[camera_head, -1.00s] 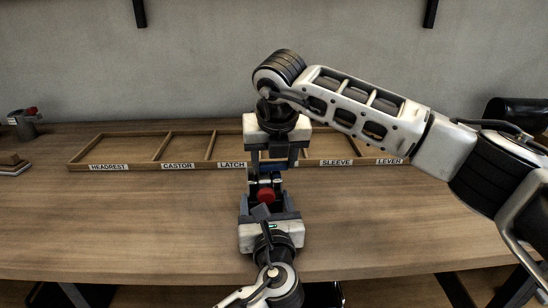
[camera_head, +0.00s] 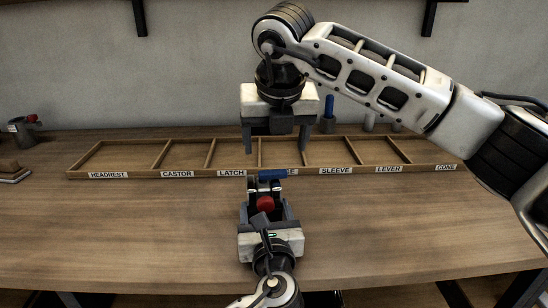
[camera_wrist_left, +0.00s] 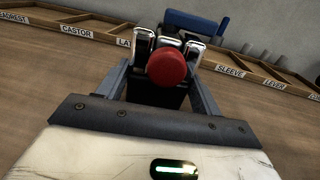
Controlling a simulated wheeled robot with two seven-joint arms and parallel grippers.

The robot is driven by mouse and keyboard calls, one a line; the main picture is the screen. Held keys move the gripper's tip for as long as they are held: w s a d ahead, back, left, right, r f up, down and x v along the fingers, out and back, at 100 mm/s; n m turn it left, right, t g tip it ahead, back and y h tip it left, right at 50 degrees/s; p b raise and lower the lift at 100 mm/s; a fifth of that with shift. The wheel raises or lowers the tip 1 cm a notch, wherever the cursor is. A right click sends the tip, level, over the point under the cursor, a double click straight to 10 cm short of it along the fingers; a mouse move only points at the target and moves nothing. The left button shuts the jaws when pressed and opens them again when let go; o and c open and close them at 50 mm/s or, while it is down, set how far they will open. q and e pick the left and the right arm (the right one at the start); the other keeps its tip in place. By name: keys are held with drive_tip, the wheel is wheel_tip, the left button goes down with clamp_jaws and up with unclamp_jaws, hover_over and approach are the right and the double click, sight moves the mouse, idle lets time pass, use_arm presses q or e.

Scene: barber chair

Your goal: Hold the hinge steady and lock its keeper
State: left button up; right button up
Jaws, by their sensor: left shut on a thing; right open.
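The hinge shows a red round knob (camera_head: 265,203), a dark body and chrome pieces, clearest in the left wrist view (camera_wrist_left: 193,50). A blue bar (camera_head: 272,174), which seems to be its keeper, lies crosswise at the far end. It also shows in the left wrist view (camera_wrist_left: 197,25), running off to the right. My left gripper (camera_head: 266,212) is shut on the hinge from the near side, its fingers on either side of the body. My right gripper (camera_head: 276,145) is open and empty, pointing down above and beyond the blue bar.
A wooden tray (camera_head: 190,174) with labelled compartments runs along the back of the table, its visible compartments looking empty. A blue upright peg (camera_head: 329,105) stands behind it. A grey item with a red part (camera_head: 23,128) stands far left. The table on both sides of the hinge is clear.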

drive_tip(key=v, duration=0.4)
drive_tip(key=shift+r, duration=0.1)
use_arm(q)
drive_tip(key=o, duration=1.6)
